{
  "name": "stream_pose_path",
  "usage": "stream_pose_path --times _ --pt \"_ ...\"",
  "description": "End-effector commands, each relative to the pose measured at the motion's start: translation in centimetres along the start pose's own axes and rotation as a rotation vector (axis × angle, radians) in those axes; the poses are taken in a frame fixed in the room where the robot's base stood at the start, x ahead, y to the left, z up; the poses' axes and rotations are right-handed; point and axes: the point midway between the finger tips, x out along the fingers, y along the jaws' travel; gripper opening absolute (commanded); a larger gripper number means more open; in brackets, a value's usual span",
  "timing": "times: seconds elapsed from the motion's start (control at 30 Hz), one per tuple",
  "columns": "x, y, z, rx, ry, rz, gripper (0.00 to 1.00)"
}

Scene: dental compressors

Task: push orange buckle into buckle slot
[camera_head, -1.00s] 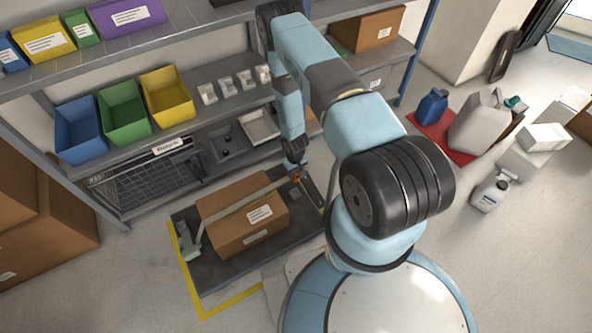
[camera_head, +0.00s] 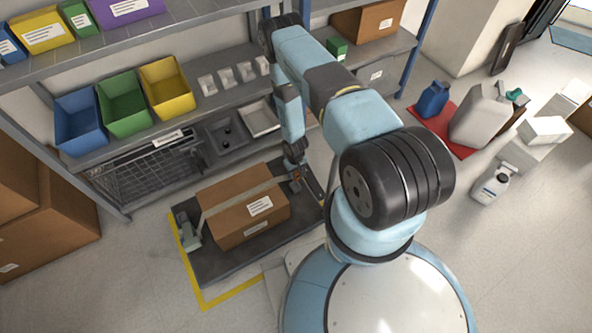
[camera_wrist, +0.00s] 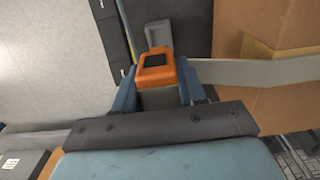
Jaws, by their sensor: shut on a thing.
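The orange buckle (camera_wrist: 156,72) with a dark square on top sits between the two blue fingers of my gripper (camera_wrist: 158,92) in the wrist view. My gripper is shut on it. A grey buckle slot piece (camera_wrist: 160,33) lies just beyond the buckle's far end, in line with it. The two overlap in this view, so I cannot tell whether the buckle's tip is inside. A pale strap (camera_wrist: 245,72) runs right from the buckle across the cardboard box (camera_wrist: 293,95). In the head view my gripper (camera_head: 295,178) is low at the box's right end; the slot is hard to make out there.
The strapped box (camera_head: 240,212) lies on a dark platform (camera_head: 225,262) with a yellow floor line around its near left corner. A shelf with blue, green and yellow bins (camera_head: 167,88) stands behind. Bottles and jugs (camera_head: 480,120) stand on the floor at right.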

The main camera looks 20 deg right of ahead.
Motion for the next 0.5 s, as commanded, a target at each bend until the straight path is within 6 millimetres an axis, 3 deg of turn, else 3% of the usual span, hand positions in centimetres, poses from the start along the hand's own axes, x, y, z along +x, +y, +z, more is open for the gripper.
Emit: stream_pose_path --times 0.5 --pt "3.4 0.0 0.0 0.000 0.000 0.000 0.07"
